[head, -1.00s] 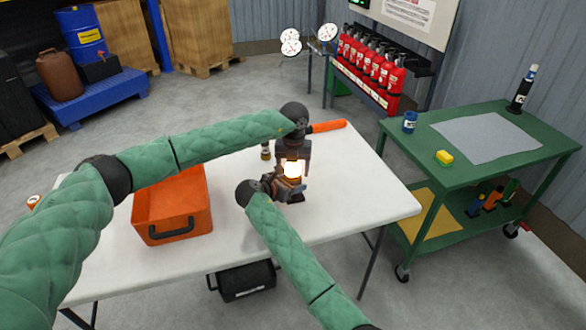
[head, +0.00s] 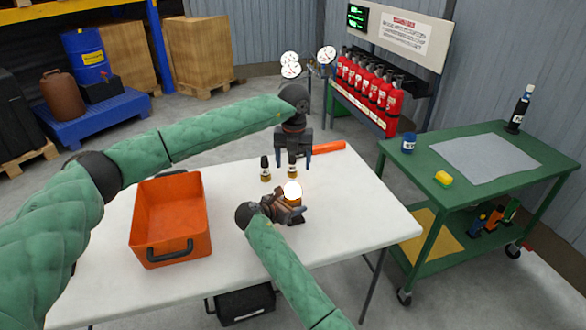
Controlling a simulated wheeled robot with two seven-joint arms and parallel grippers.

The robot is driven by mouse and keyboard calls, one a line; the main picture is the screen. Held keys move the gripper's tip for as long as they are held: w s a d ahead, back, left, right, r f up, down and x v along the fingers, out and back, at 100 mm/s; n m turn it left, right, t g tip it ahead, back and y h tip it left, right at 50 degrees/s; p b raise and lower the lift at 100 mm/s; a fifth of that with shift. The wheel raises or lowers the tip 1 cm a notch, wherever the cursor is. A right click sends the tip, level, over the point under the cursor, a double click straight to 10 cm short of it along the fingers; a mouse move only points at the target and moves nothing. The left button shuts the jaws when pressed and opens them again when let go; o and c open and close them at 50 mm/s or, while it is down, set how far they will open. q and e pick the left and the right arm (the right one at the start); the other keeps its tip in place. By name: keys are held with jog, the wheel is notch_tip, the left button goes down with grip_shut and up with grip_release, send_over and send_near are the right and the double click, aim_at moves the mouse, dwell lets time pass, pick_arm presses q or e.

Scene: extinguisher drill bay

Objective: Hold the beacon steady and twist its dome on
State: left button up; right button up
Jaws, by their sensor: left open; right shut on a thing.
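The beacon (head: 292,191) stands near the middle of the white table, its rounded top glowing bright white. My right gripper (head: 291,208) is shut on the beacon's lower part, which it mostly hides. My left gripper (head: 293,168) is open and points down, above and apart from the glowing top in the picture. The glare hides any seam between dome and base, so I cannot tell how the dome is seated.
Two small dark-topped bottles stand behind the beacon, one left (head: 265,171) and one (head: 292,171) seen between my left fingers. An orange bar (head: 328,148) lies behind. An orange bin (head: 170,205) stands left on the white table (head: 365,205). The table's right part is clear.

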pick_arm(q)
jog(key=shift+r, duration=0.1)
pick_arm(e)
jog(key=o, duration=1.3)
jog(key=shift+o, duration=0.2)
